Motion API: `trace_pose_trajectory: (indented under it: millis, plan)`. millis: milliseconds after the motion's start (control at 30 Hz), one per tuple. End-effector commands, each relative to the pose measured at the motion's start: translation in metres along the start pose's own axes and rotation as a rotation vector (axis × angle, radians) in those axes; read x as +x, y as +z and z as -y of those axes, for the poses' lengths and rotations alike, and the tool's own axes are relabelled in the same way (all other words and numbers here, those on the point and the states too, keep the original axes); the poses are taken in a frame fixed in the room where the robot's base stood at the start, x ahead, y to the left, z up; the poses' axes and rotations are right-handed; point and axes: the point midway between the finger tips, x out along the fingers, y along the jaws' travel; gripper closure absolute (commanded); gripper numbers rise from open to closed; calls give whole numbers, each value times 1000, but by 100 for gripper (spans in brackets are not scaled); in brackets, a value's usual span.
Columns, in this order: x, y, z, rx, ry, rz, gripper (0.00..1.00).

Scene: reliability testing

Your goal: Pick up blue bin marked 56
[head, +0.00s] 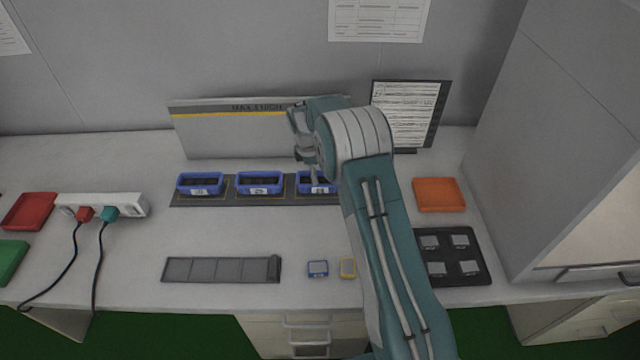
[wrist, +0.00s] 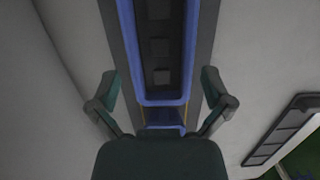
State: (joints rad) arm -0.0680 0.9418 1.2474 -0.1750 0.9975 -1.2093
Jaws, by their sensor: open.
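Several blue bins stand in a row on a dark mat (head: 225,202): a left bin (head: 184,189), a middle bin (head: 243,189) and a right bin (head: 303,188). Each shows a white label on its front, too small to read. My gripper (head: 309,172) is over the right bin, and my arm hides part of that bin and whatever lies behind it. In the wrist view, my open gripper (wrist: 160,80) has one finger to each side of a blue bin (wrist: 162,101) with dark contents. I cannot tell whether the fingers touch it. Another blue bin (wrist: 165,126) shows beyond it.
A grey panel (head: 230,140) stands behind the bins, with a document stand (head: 408,110) to its right. An orange tray (head: 438,194), a black tray (head: 452,242), a grey strip (head: 220,270) and a power strip (head: 125,204) lie around. A cabinet (head: 560,140) bounds the right.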

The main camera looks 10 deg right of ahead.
Motion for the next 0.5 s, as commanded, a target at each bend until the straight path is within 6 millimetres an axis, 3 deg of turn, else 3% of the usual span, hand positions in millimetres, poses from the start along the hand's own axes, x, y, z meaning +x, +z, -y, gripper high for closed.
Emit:
trace_pose_trajectory:
  millis: [300, 500]
  plan:
    - [45, 12, 0, 1, -4, -4, 0]
    - [48, 10, 0, 1, 0, -2, 0]
